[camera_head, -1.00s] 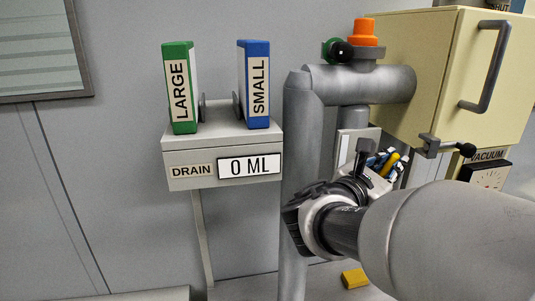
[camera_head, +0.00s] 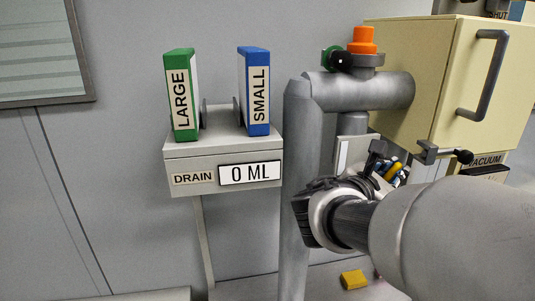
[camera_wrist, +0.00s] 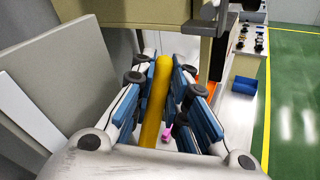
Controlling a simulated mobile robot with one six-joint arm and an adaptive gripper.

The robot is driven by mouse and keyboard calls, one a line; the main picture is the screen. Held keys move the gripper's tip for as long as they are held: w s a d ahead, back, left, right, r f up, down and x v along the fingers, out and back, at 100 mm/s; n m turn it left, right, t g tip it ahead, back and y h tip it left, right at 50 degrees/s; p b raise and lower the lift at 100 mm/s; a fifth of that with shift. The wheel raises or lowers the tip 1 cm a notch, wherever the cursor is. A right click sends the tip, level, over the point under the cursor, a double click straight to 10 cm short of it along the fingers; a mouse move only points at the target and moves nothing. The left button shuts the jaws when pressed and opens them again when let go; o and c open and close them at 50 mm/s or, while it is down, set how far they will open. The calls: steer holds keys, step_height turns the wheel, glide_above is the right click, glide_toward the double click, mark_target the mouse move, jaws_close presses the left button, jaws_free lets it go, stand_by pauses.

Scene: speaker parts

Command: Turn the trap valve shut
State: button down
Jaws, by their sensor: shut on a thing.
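My gripper (camera_wrist: 162,100) is shut on a long yellow bar (camera_wrist: 155,100). The bar runs lengthwise between the blue finger pads in the wrist view. In the head view my gripper (camera_head: 390,169) is right of the grey vertical pipe and below the horizontal pipe, with a little yellow showing between its fingers. My wrist and arm hide much of that spot, and I cannot tell what the bar is attached to. No label reading trap valve is visible. An orange cap (camera_head: 362,40) with a green and black fitting (camera_head: 334,58) beside it sits on top of the pipe.
A cream cabinet (camera_head: 430,80) with a dark handle stands close at the right. Large green (camera_head: 180,95) and small blue (camera_head: 254,90) labelled blocks stand on the drain box (camera_head: 222,145), which reads 0 ML. A yellow block (camera_head: 353,279) lies low down.

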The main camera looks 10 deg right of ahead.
steer(key=d+f+m+g+y+p, duration=0.2)
steer(key=f+y+p, duration=0.4)
steer(key=p, duration=0.9)
steer(key=shift+d+f+m+y+p, duration=0.2)
steer(key=shift+d+m+y+p, duration=0.35)
steer(key=shift+y, duration=0.95)
steer(key=shift+m, duration=0.25)
steer(key=c, duration=1.6)
jaws_free()
steer(key=shift+o, duration=0.2)
steer(key=v, duration=1.1)
steer(key=shift+r, duration=0.45)
